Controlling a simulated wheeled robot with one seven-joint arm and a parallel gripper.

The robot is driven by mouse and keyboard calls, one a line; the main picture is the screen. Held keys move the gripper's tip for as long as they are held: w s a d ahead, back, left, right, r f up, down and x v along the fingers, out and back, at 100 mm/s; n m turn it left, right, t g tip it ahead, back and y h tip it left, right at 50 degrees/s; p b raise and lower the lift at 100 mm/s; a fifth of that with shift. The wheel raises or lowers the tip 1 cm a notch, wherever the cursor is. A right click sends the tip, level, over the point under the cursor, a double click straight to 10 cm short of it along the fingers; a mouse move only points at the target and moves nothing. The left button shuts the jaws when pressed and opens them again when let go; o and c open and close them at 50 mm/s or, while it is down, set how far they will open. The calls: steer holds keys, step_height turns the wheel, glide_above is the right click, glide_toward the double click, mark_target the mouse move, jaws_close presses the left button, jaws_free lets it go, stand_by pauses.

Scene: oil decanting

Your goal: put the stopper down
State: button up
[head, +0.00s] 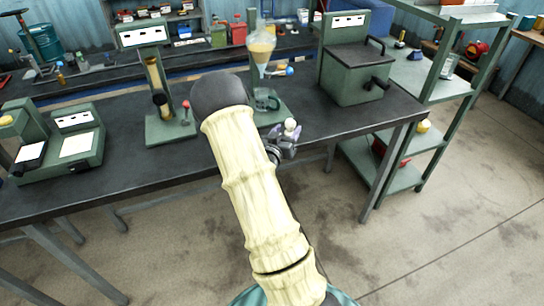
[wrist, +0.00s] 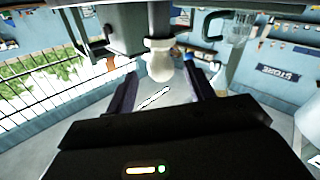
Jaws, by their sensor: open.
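The stopper (head: 291,125) looks like a small pale knob with a rounded end. In the head view it shows at my gripper (head: 285,140), by the front edge of the dark workbench (head: 330,118). In the wrist view the stopper (wrist: 159,62) appears between the tips of the two dark fingers of my gripper (wrist: 160,78), with gaps on both sides. The fingers are apart. I cannot tell whether the stopper rests on the bench or what it touches.
A green box with a crank (head: 355,75) stands right of the funnel stand. A green stand with a tube (head: 158,95) and a two-panel device (head: 70,145) stand to the left. A green shelf rack (head: 425,75) stands at the right. Some bare bench lies left of my arm.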

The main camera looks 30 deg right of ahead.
steer(key=b+v, duration=0.2)
steer(key=v, duration=1)
steer(key=shift+w+f, duration=0.1)
steer(key=a+f+n+g+y, duration=0.2)
steer(key=a+f+n+y, duration=0.15)
steer(key=a+y, duration=0.95)
steer(key=s+a+r+n+g+y, duration=0.2)
steer(key=s+a+n+g, duration=0.3)
steer(key=s, duration=0.7)
steer(key=shift+a+r+n, duration=0.45)
steer(key=shift+a+r, duration=0.05)
steer(key=shift+a, duration=0.6)
